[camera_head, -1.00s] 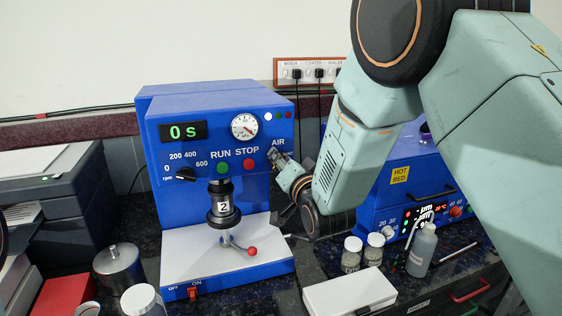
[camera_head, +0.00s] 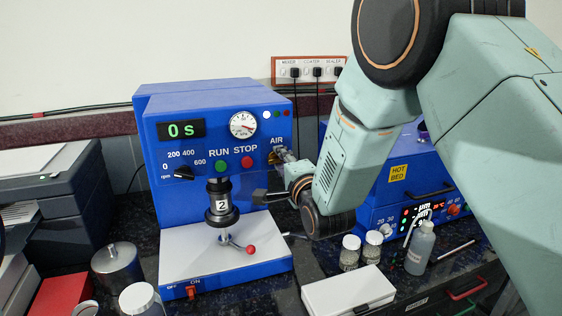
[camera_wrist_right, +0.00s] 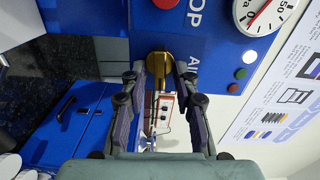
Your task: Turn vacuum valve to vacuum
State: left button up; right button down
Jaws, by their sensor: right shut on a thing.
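The vacuum valve (camera_wrist_right: 158,66), a brass-coloured knob, is on the blue machine's front below the AIR label. It also shows in the head view (camera_head: 273,158), partly covered by my gripper. My right gripper (camera_wrist_right: 158,78) has its two dark fingers on either side of the brass knob in the wrist view, shut on it. In the head view my right gripper (camera_head: 272,174) reaches the machine's right front edge from the right. The lettering beside the valve is mostly hidden, so I cannot read its setting. My left gripper is not in view.
The blue machine (camera_head: 165,230) has a gauge (camera_head: 243,125), a green RUN button and a red STOP button (camera_head: 247,162) near the valve. A blue hot bed (camera_head: 400,170) stands to the right. Small jars (camera_head: 350,252), a bottle (camera_head: 420,248) and a white box (camera_head: 347,291) stand below my right arm.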

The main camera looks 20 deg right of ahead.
jog(key=shift+s+d+f+m, duration=0.1)
jog(key=shift+d+f+m, duration=0.1)
jog(key=shift+m, duration=0.3)
jog(key=c, duration=1.4)
grip_release()
jog(key=shift+s+d+r, duration=0.1)
jog(key=shift+s+r, duration=0.05)
jog(key=shift+s, duration=0.15)
jog(key=s, duration=1.2)
jog(key=shift+d, duration=0.2)
jog(key=shift+w, duration=0.2)
